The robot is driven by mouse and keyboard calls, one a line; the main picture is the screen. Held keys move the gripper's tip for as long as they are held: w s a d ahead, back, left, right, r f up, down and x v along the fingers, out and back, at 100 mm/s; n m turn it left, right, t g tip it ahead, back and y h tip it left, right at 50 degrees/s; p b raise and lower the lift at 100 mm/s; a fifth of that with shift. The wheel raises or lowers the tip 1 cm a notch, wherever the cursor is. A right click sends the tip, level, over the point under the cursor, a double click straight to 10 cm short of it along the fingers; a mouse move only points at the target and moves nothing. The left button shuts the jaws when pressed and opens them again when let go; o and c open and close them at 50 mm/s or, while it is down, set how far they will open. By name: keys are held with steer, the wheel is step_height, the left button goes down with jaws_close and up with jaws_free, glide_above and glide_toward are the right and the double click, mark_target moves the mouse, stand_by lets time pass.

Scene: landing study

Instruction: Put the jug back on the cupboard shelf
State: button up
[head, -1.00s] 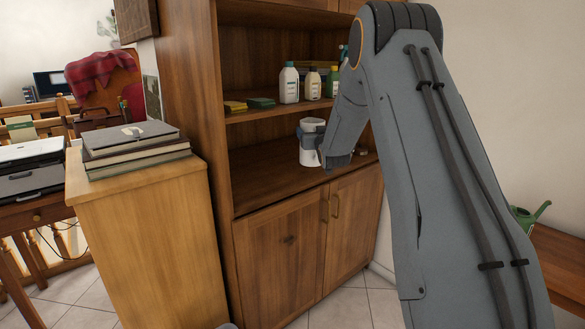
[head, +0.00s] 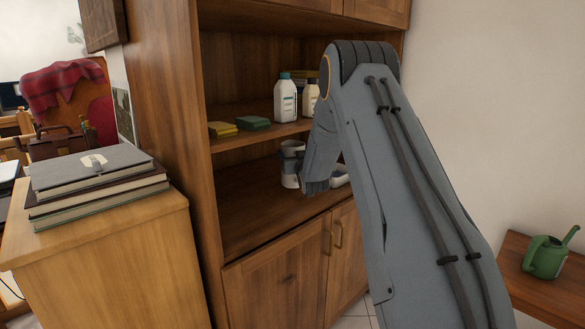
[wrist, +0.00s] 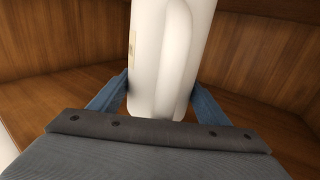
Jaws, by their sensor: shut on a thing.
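The white jug (wrist: 170,60) fills the upper middle of the wrist view, upright between the two blue fingers of my gripper (wrist: 161,86). The fingers are shut on it. In the head view the jug (head: 290,166) shows in the open lower bay of the wooden cupboard, partly hidden by my arm. It is over the cupboard shelf (head: 255,205), the broad board above the doors. I cannot tell whether its base touches the board. The fingers are hidden behind my arm in the head view.
Another white item (head: 340,176) shows behind my arm. A book stack (head: 95,182) lies on the left cabinet. A green watering can (head: 546,257) stands at right.

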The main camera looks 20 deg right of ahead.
steer(key=shift+f+p, duration=0.3)
steer(key=shift+f, duration=1.9)
steer(key=o, duration=1.4)
steer(key=shift+f, duration=0.1)
